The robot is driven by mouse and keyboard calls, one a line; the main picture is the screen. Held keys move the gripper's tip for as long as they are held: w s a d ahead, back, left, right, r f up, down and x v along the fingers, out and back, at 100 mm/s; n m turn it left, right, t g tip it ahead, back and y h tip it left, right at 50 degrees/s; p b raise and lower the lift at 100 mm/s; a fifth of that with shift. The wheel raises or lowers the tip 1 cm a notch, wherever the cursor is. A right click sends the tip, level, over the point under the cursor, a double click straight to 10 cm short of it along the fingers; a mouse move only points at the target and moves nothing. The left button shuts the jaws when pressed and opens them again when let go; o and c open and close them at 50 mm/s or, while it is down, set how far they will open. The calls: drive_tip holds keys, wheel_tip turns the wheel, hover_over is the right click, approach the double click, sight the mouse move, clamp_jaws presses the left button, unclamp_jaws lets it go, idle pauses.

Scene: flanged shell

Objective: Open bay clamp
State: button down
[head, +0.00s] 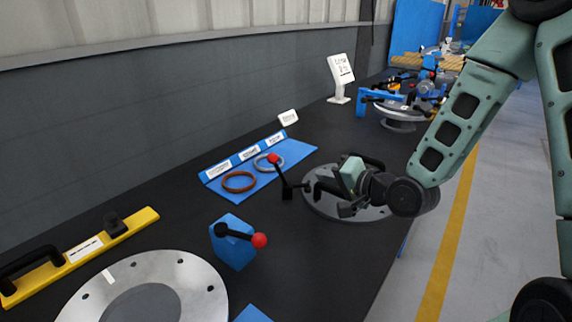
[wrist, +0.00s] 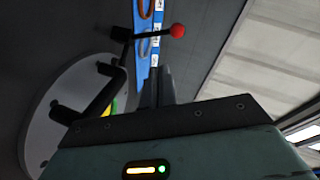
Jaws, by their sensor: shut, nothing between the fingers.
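A clamp lever with a red ball knob (head: 273,158) stands on a black base at the left edge of a grey flanged disc (head: 376,214). In the wrist view the red knob (wrist: 178,31) is ahead of my fingers, with its arm reaching left. A second lever with a red knob (head: 260,240) is on a blue block (head: 232,252) nearer the front. I cannot tell which is the bay clamp. My gripper (head: 328,186) is shut and empty above the disc, apart from the knob; its fingers (wrist: 158,78) also show in the wrist view.
A black handle (wrist: 92,100) rises from the disc beside my fingers. A blue tray (head: 222,188) holds a brown ring (head: 238,182) and a grey ring (head: 270,163). A large plate (head: 200,290) and a yellow bar (head: 125,233) lie in front. The dark bench between is mostly bare.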

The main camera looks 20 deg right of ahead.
drive_tip(key=shift+w+d+r+m+t, duration=0.25)
drive_tip(key=shift+w+d+m+t, duration=0.25)
drive_tip(key=shift+d+m, duration=0.15)
drive_tip(key=s+a+f+p+x, duration=0.1)
drive_tip(key=a+x, duration=0.1)
drive_tip(key=x, duration=1)
drive_tip(key=shift+w+a+p, duration=0.25)
drive_tip(key=shift+p, duration=0.05)
